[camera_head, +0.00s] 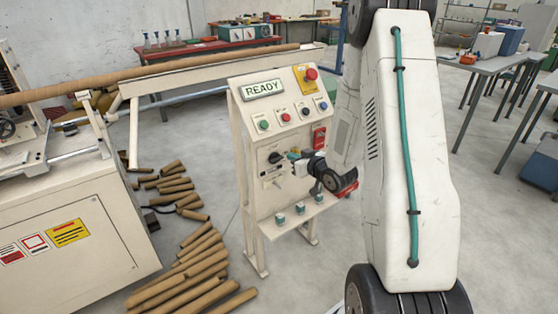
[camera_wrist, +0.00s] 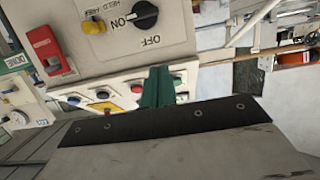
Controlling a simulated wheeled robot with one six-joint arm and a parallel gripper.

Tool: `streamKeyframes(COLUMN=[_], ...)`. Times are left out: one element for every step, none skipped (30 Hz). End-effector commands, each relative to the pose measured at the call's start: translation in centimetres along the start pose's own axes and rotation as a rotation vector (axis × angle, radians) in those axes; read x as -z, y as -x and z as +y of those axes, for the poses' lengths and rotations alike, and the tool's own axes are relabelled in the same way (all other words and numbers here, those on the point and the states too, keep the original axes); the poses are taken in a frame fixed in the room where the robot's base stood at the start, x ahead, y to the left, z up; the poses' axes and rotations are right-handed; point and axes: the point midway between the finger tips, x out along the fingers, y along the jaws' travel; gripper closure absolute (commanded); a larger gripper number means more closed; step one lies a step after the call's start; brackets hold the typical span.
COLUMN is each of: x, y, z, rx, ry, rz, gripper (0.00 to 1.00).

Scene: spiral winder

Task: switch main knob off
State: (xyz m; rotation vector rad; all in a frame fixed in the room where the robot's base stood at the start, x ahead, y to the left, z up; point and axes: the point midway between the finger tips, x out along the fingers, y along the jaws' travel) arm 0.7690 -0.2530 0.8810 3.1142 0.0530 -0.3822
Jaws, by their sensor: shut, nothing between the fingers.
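The main knob (camera_head: 275,157) is a black rotary knob on the lower front panel of the cream control stand. In the wrist view the black knob (camera_wrist: 145,14) is at the top, between the printed words ON and OFF, and its white mark points toward ON. My gripper (camera_head: 290,155) is just right of the knob in the head view, in front of the panel. In the wrist view its green fingers (camera_wrist: 158,84) are together with nothing between them, and a gap shows between them and the knob. I cannot tell the exact distance to the panel.
A red switch (camera_head: 319,137) and a yellow knob (camera_wrist: 94,26) sit near the black knob. Above are several push buttons, a READY display (camera_head: 263,89) and a red emergency stop (camera_head: 311,74). A shelf (camera_head: 297,217) juts out below. Cardboard tubes (camera_head: 190,279) lie on the floor at left.

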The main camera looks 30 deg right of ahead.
Motion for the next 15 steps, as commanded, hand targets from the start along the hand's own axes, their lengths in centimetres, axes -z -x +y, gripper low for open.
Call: streamKeyframes(x=[0.0,0.0,0.0,0.0,0.0,0.0,0.0,0.0,0.0,0.0,0.0,-0.1,0.0,0.0,-0.1], y=[-0.2,-0.4,-0.7,-1.0,-1.4,-2.1,-2.6,-3.2,-4.0,-4.7,-5.4,-6.3,-6.9,-7.6,-8.4], z=[0.0,0.0,-0.1,-0.1,-0.1,-0.1,-0.1,-0.1,-0.1,-0.1,-0.1,-0.1,-0.1,-0.1,-0.1], rx=[0.001,0.001,0.002,0.003,0.003,0.003,0.002,0.003,0.004,0.004,0.003,0.003,0.003,0.003,0.003], ry=[0.0,0.0,0.0,0.001,0.001,0.001,0.001,0.001,0.002,0.002,0.002,0.002,0.002,0.002,0.002], rz=[0.0,0.0,0.0,0.0,0.0,0.0,-0.001,-0.001,0.0,0.001,0.0,-0.001,0.0,0.0,0.0], gripper=[1.0,1.0,1.0,1.0,1.0,1.0,1.0,1.0,1.0,1.0,1.0,1.0,1.0,1.0,1.0])
